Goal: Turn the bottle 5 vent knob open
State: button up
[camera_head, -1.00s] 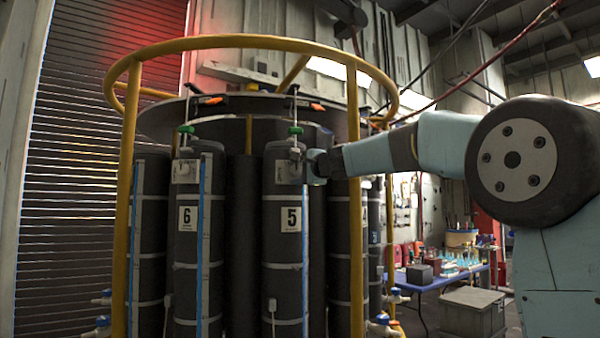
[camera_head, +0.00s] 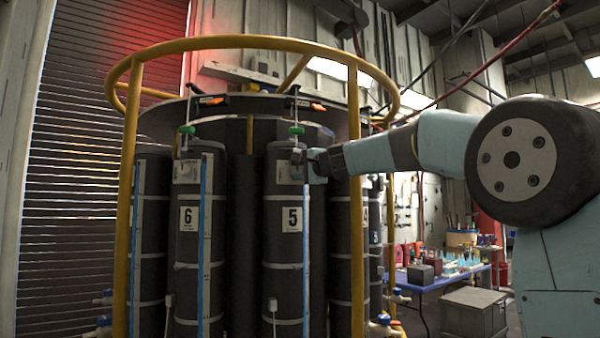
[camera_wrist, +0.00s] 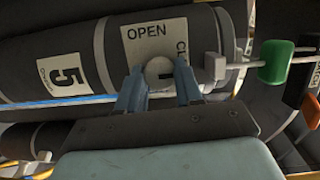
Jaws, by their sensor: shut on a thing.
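Bottle 5 (camera_head: 281,225) is a tall dark cylinder with a white "5" label, standing upright in the ring of bottles. In the wrist view bottle 5 (camera_wrist: 75,55) lies sideways. Its vent knob (camera_wrist: 159,70) is a round pale knob with a short dark mark pointing right. Behind the knob is a white plate (camera_wrist: 150,40) reading "OPEN", with a partly hidden word starting "CL" to the right. My gripper (camera_wrist: 160,88) has one finger on each side of the knob and is shut on it. In the head view my gripper (camera_head: 305,165) covers the knob.
A green-handled valve (camera_wrist: 276,62) sits beside the knob, at the top of bottle 5. A yellow guard rail (camera_head: 355,200) has a post just right of bottle 5, and my arm passes in front of it. Bottle 6 (camera_head: 187,250) stands to the left.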

jog(key=n, duration=0.3)
jog(key=shift+f+g+h, duration=0.15)
jog(key=shift+g+h, duration=0.25)
jog(key=n+h, duration=0.1)
jog(key=n, duration=0.3)
jog(key=shift+a, duration=0.1)
jog(key=n+h, duration=0.1)
jog(key=n, duration=0.2)
jog(key=shift+n+h, duration=0.9)
jog(key=shift+n, duration=0.6)
jog(key=o, duration=0.9)
jog(key=shift+w, duration=0.1)
jog(key=shift+o, duration=0.7)
jog(key=shift+r, duration=0.2)
